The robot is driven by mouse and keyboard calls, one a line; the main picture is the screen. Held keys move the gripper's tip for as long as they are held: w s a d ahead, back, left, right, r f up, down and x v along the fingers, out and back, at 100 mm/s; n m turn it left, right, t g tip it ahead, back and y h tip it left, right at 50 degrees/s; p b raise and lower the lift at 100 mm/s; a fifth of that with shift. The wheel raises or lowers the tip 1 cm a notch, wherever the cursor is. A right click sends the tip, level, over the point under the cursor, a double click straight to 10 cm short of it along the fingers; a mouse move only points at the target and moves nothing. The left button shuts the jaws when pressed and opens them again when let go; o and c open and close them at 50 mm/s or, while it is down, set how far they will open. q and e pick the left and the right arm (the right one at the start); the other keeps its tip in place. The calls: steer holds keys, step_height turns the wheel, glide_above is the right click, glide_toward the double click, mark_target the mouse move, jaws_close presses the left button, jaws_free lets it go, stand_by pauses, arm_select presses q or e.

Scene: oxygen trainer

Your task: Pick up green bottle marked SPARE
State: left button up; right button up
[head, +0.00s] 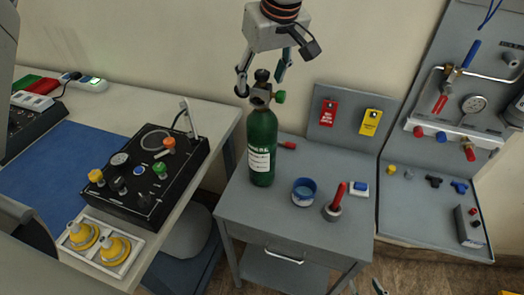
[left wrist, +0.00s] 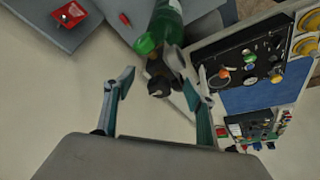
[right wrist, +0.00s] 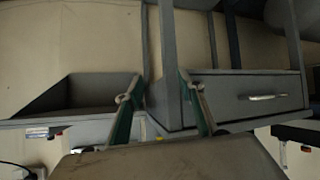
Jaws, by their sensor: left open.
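The green bottle (head: 262,145) stands upright on a small grey cart, with a white label whose text I cannot read clearly. Its valve has a dark top and a green side knob (head: 280,96). My left gripper (head: 261,85) is open, above and around the valve end, with a finger on either side. In the left wrist view the bottle (left wrist: 168,18) points away and its dark valve (left wrist: 160,72) lies between the open fingers (left wrist: 158,82); contact is not visible. My right gripper (right wrist: 157,90) is open and empty, low in front of the cart's drawer.
The cart top (head: 240,205) also holds a blue-rimmed cup (head: 304,192), a red-handled tool (head: 337,203) and a small blue-and-white item (head: 359,189). A black control box (head: 145,180) sits on the left table. A panel with valves (head: 460,100) stands at right.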

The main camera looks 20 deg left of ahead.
arm_select(q)
jaws_close()
steer(key=shift+w+r, duration=0.1)
steer(key=shift+r, duration=0.1)
steer(key=shift+r, duration=0.1)
